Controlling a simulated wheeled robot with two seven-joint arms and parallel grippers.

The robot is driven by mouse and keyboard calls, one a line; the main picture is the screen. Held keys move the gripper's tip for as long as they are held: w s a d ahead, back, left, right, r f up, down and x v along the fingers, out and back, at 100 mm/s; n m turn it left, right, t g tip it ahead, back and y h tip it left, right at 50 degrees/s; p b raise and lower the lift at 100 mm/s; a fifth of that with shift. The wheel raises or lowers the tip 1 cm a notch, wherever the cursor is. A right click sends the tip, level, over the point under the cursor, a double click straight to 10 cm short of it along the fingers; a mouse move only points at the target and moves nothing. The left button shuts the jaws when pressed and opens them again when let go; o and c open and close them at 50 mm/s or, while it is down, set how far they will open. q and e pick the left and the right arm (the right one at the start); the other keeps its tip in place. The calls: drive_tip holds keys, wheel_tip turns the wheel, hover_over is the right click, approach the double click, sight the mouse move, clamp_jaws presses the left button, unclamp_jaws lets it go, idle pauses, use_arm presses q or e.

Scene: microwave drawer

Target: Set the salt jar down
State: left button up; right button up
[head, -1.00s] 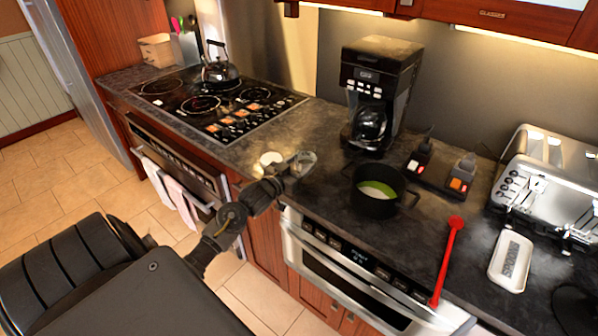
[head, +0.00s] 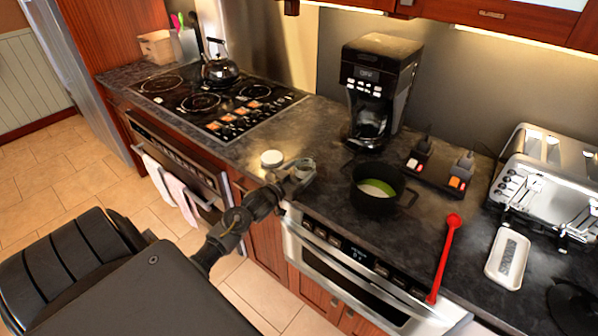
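The salt jar looks like the small clear glass jar (head: 305,167) at the end of my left arm, over the counter left of the black pot. My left gripper (head: 297,174) appears shut on it. The jar looks roughly upright. Its base is hidden by the fingers, so I cannot tell whether it touches the counter. A round white lid (head: 271,158) lies on the counter just left of the gripper. My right gripper is not in view.
A black pot (head: 376,202) with green and white contents stands right of the gripper. A coffee maker (head: 382,75) stands behind. The cooktop (head: 215,105) with a kettle (head: 219,72) is at left. A red ladle (head: 447,255), white dish (head: 507,259) and toaster (head: 548,180) are at right.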

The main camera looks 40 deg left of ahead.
use_arm(q)
drive_tip(key=shift+o, duration=0.4)
drive_tip(key=shift+r, duration=0.15)
drive_tip(key=s+b, duration=0.2)
drive_tip(key=s, duration=1)
drive_tip(key=shift+d, duration=0.15)
